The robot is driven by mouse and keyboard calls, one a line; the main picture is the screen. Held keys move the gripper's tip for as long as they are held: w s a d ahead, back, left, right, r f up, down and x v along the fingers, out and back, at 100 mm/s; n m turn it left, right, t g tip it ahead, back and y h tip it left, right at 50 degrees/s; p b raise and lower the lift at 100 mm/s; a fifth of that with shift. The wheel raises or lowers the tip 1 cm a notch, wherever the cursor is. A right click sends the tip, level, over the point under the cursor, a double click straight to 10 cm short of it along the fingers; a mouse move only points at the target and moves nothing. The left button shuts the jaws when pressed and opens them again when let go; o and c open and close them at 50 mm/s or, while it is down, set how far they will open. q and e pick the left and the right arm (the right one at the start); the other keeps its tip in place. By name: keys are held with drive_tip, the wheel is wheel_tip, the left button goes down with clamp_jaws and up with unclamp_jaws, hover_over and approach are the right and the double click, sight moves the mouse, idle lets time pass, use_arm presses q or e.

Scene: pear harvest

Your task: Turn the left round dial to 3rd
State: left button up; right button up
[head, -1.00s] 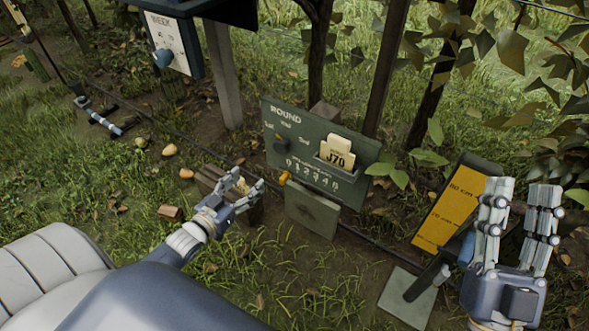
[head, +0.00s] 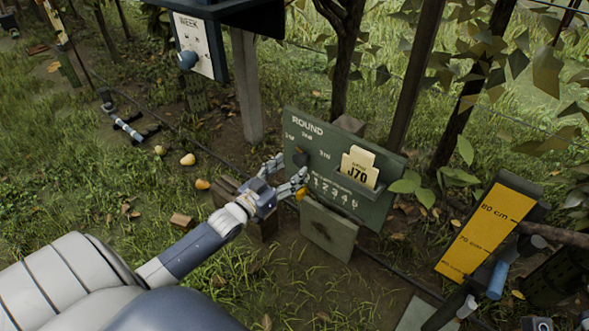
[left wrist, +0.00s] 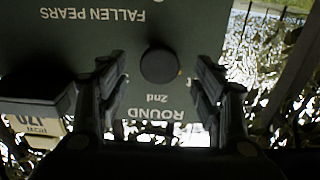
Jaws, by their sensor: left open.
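The green board (head: 322,141) headed ROUND stands in the middle of the head view, with 1st, 2nd and 3rd marks around a dark round dial (head: 301,158) on its left part. My left gripper (head: 288,176) is at the board's lower left, close to the dial. In the left wrist view the board is upside down, and the black dial (left wrist: 160,65) lies between and beyond the open fingers (left wrist: 160,85), with no visible contact. Which mark the dial points to I cannot tell. Only bits of my right gripper (head: 542,324) show at the bottom right edge.
A yellow knob (head: 300,194) is at the lower left edge. A WEEK board (head: 193,45) stands behind left, a yellow height gauge (head: 487,230) right. Pears (head: 187,159) lie on the grass.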

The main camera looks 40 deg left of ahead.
sight(302, 159)
use_arm(q)
drive_tip(key=shift+w+d+b, duration=0.1)
drive_tip(key=shift+w+b, duration=0.25)
drive_tip(key=shift+w, duration=1.05)
drive_tip(key=c, duration=1.1)
